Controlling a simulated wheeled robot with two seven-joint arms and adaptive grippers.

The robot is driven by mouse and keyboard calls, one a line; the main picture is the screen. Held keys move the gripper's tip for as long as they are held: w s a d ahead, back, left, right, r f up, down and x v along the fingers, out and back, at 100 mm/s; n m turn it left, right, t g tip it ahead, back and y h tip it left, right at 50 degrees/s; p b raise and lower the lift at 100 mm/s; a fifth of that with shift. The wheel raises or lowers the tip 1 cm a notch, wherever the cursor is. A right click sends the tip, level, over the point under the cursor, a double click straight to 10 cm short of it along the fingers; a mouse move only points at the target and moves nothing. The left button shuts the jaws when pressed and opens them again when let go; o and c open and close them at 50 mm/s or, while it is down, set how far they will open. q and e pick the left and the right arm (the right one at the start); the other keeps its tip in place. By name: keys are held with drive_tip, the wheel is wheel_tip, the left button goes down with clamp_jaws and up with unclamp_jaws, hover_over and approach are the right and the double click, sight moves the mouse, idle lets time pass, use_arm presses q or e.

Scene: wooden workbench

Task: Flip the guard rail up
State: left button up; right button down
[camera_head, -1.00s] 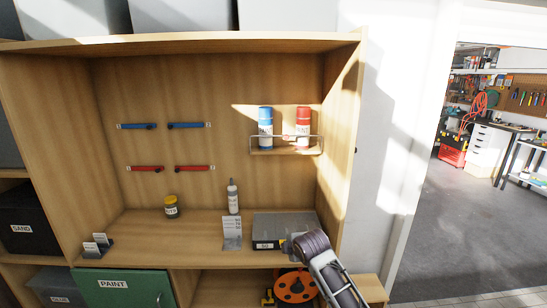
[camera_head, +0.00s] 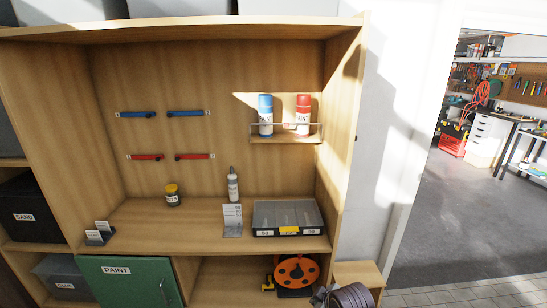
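The guard rail (camera_head: 286,124) is a thin wire bar along the front of the small wooden shelf (camera_head: 286,140). It stands raised above the shelf edge and crosses in front of a blue spray can (camera_head: 265,112) and a red spray can (camera_head: 303,112), which stand upright on the shelf. Part of my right arm (camera_head: 350,296) shows at the bottom edge, well below the shelf and apart from the rail. Its gripper (camera_head: 322,297) is mostly cut off or too unclear to tell open from shut. My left gripper is not in view.
The lower shelf holds a yellow-lidded jar (camera_head: 171,196), a bottle (camera_head: 233,185), a label stand (camera_head: 232,220) and a compartment case (camera_head: 287,217). An orange reel (camera_head: 297,271) sits below. Blue and red handles (camera_head: 188,113) are on the back panel. Space before the rail is clear.

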drive_tip(key=shift+s+d+f+m+g+h, duration=0.5)
drive_tip(key=shift+s+d+m, duration=1.6)
drive_tip(key=shift+s, duration=2.5)
drive_tip(key=shift+s+d+f+m+g+h, duration=0.2)
drive_tip(key=shift+s+d+f+m+g, duration=0.45)
drive_tip(key=shift+s+d+m, duration=2.7)
drive_tip(key=s+a+f+n+g+b, duration=0.1)
drive_tip(key=s+f, duration=0.2)
drive_tip(key=f, duration=1.4)
drive_tip(key=s+a+f+n+g, duration=0.1)
drive_tip(key=s+f+n, duration=0.1)
drive_tip(key=f, duration=1.5)
drive_tip(key=s+d+f, duration=0.2)
drive_tip(key=s+f, duration=0.8)
drive_tip(key=s, duration=0.1)
drive_tip(key=s+d+f+b, duration=0.1)
drive_tip(key=s+f, duration=0.9)
drive_tip(key=s, duration=0.1)
drive_tip(key=shift+s+d+f+g, duration=0.25)
drive_tip(key=shift+d+f+g, duration=0.1)
drive_tip(key=shift+g, duration=0.1)
